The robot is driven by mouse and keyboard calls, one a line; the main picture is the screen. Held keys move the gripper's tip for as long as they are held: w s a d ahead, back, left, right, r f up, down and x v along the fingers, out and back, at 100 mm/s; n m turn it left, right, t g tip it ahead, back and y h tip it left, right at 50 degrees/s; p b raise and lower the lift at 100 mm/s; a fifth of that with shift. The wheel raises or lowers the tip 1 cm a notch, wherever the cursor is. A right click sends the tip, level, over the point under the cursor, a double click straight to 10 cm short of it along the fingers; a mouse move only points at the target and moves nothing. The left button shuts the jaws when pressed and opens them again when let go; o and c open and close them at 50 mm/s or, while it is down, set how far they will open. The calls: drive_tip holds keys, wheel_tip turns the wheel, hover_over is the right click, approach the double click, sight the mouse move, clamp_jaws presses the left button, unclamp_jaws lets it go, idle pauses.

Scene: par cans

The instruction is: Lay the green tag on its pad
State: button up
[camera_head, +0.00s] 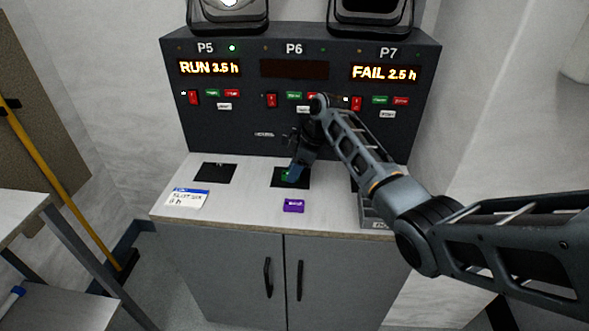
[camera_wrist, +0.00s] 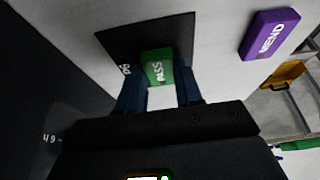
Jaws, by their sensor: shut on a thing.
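The green tag (camera_wrist: 157,66), lettered PASS, is between the two fingers of my gripper (camera_wrist: 159,84) in the wrist view. My gripper is shut on it. The tag overlaps the edge of a black square pad marked P6 (camera_wrist: 130,40); I cannot tell whether it touches the pad. In the head view my gripper (camera_head: 290,173) is low over the middle pad (camera_head: 303,184), below the P6 panel section, and only a little green (camera_head: 285,176) shows. P6's display (camera_head: 293,69) is dark.
A purple tag lettered MEND (camera_head: 293,206) lies in front of the middle pad. A white card (camera_head: 187,198) and the left pad (camera_head: 215,173) are to the left. A grey tray (camera_head: 374,215) is at the right, partly behind my arm. The dark panel (camera_head: 240,130) rises behind.

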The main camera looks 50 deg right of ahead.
drive_tip(key=o, duration=1)
drive_tip(key=v, duration=1.2)
drive_tip(key=shift+b, duration=0.3)
drive_tip(key=shift+r, duration=0.1)
